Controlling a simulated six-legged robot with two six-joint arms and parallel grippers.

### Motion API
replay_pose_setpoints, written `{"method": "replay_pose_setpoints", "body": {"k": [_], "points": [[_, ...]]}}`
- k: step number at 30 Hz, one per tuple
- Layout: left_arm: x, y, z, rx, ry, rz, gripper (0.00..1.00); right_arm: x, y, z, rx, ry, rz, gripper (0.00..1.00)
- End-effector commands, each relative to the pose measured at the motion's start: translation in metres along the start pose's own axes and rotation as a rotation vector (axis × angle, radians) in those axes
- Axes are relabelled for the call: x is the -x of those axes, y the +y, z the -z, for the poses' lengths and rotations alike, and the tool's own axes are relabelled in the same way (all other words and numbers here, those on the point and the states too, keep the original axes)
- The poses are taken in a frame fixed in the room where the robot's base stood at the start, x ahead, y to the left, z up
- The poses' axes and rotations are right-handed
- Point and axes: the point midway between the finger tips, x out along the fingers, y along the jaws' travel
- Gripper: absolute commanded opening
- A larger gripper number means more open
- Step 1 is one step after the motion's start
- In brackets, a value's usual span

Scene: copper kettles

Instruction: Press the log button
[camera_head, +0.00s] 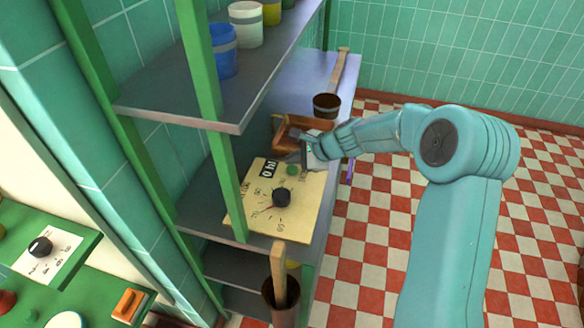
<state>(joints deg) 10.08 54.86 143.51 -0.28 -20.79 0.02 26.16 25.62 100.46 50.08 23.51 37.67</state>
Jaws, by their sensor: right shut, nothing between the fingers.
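A cream panel (255,222) lies on the middle shelf, with a black knob (281,197) in a dial of numbers and a small black display (269,168). A round green button (292,170) sits near the panel's far edge, beside the display; I cannot read a label on it. My right gripper (287,158) comes in from the right and is shut and empty. It is close to the green button, on its far side; I cannot tell whether it touches. My left gripper is not in view.
A brown open box (285,128) is just behind my right gripper. A dark pot (327,105) stands farther back. The upper shelf (190,112) with cups overhangs on the left, and a green post (228,185) stands before the panel. Checked floor (372,215) is clear.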

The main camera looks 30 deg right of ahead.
Motion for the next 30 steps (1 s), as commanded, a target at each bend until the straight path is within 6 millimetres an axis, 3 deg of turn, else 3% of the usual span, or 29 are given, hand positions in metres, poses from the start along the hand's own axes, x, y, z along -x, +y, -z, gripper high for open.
{"method": "replay_pose_setpoints", "body": {"k": [30], "points": [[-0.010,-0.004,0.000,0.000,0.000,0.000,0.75,-0.007,0.005,0.005,0.000,0.000,0.000,0.00]]}}
